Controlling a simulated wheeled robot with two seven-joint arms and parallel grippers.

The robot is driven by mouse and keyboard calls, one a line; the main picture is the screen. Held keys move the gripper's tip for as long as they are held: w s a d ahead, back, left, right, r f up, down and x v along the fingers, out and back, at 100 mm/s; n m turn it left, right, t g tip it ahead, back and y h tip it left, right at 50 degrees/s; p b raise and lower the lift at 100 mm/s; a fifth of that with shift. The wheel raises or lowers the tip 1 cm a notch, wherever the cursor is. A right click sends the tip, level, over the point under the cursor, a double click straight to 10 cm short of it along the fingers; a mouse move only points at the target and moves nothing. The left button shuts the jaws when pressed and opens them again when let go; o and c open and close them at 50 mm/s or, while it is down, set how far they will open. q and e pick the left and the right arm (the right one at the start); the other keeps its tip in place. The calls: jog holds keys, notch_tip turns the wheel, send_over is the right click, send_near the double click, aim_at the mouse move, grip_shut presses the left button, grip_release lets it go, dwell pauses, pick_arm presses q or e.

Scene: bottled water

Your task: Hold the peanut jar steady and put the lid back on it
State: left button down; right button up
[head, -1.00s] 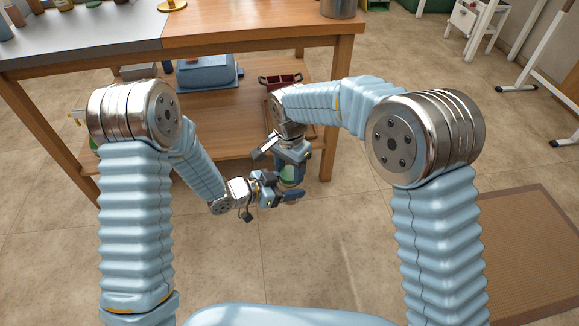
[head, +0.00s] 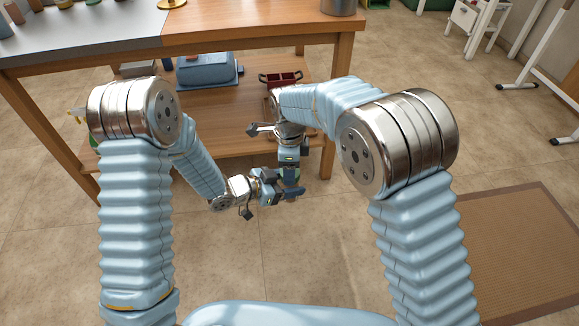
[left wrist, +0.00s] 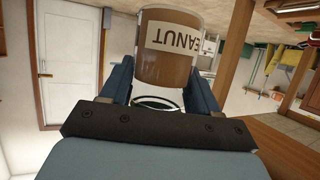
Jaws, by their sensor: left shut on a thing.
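The peanut jar (left wrist: 165,62) shows brown contents and a cream label in the left wrist view, upside down in that picture. My left gripper (left wrist: 163,84) is shut on it, one finger on each side. In the head view my left gripper (head: 282,186) lies low at the middle, and the jar is mostly hidden there. A dark green rim (left wrist: 157,103) shows at the jar's top end; I cannot tell whether it is the lid, or seated. My right gripper (head: 291,172) points down just above the left one; its fingers are too small and covered to read.
A wooden table (head: 260,42) with a lower shelf (head: 205,115) stands ahead. The shelf holds a blue covered dish (head: 207,70) and a dark red container (head: 281,79). A brown mat (head: 520,255) lies at the right. The tiled floor around the grippers is clear.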

jog(key=o, duration=1)
jog(key=shift+r, duration=0.1)
jog(key=shift+r, duration=2.2)
jog(key=shift+c, duration=0.4)
